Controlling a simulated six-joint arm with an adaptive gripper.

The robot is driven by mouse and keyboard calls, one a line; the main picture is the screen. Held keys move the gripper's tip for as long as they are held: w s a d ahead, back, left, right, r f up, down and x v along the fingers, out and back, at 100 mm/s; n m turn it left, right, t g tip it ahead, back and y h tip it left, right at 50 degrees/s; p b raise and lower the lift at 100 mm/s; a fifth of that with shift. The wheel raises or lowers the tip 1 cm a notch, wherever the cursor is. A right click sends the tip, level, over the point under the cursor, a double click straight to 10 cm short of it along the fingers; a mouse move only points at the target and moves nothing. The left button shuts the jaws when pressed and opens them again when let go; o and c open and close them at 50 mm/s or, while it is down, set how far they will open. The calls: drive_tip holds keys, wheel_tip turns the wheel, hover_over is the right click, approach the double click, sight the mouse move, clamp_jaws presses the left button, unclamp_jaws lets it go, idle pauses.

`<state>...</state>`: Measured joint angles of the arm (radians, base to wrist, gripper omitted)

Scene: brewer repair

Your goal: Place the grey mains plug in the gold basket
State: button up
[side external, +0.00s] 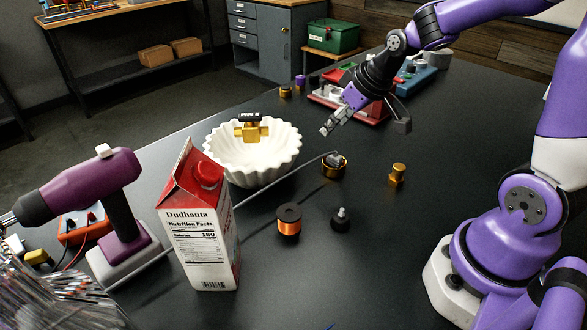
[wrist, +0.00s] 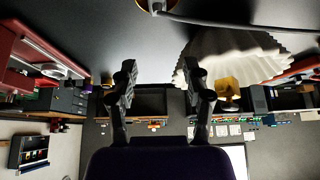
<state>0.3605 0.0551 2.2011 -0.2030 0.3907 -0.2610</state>
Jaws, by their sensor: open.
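A small round dark container with a gold wall, which looks like the gold basket (side external: 334,170), stands on the dark table right of the white fluted bowl. A grey cable ends at its top in a small grey piece, apparently the grey mains plug (side external: 332,158). I cannot tell clearly whether the plug is inside or resting on the rim. In the wrist view the cable end and plug (wrist: 157,7) show at the top edge, partly cut off. My gripper (side external: 364,121) is open and empty, above and behind the basket, apart from it; its two fingers (wrist: 160,72) are spread in the wrist view.
The fluted bowl (side external: 228,158) holds a gold-and-black part (side external: 251,128). A milk carton (side external: 205,235), a purple drill (side external: 100,195), a copper coil (side external: 288,222), a small black part (side external: 341,220) and a gold cylinder (side external: 397,173) stand around.

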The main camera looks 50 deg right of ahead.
drive_tip(key=s+a+r, duration=0.3)
drive_tip(key=s, duration=0.3)
drive_tip(key=s+a+r, duration=0.4)
drive_tip(key=s, duration=0.2)
drive_tip(key=shift+s+a, duration=0.2)
drive_tip(key=shift+s, duration=0.2)
